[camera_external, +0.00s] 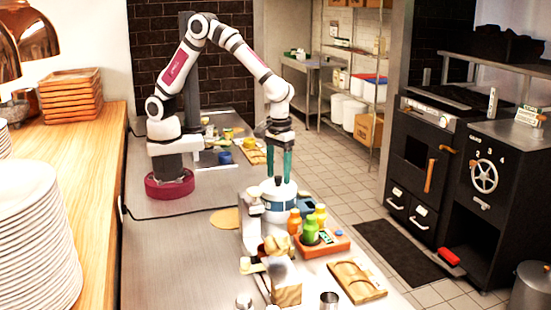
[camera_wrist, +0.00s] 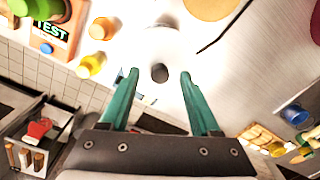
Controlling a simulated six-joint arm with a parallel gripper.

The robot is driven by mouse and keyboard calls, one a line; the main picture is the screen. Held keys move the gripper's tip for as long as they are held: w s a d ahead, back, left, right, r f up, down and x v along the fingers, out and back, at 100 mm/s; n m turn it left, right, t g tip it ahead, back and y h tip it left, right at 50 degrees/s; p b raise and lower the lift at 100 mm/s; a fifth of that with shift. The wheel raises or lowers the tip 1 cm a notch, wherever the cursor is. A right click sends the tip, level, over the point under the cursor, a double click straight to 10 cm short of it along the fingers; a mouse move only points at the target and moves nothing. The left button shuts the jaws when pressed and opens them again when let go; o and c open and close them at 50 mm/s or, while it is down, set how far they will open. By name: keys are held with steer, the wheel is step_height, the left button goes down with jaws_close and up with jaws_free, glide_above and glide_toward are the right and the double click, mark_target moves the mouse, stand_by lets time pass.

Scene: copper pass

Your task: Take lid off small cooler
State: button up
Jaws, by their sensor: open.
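The small cooler (camera_external: 276,208) is a white rounded container with a teal-blue label band, standing upright on the steel counter. Its white lid (camera_external: 268,187) sits on top and has a dark knob (camera_external: 278,181). In the wrist view the knob (camera_wrist: 160,73) shows end-on against the white lid (camera_wrist: 165,48). My gripper (camera_external: 279,178) points straight down over the lid, its teal fingers open. In the wrist view the fingertips of my gripper (camera_wrist: 159,75) are apart on either side of the knob, with gaps on both sides. Whether they reach down to knob height is hard to tell.
An orange tray (camera_external: 340,245) with orange, green and yellow bottles (camera_external: 311,229) stands close right of the cooler. A wooden board (camera_external: 358,281), a metal cup (camera_external: 329,300) and a bread container (camera_external: 286,280) are in front. The counter left of the cooler is mostly clear.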

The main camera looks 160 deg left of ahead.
steer(key=shift+f, duration=0.5)
jaws_close()
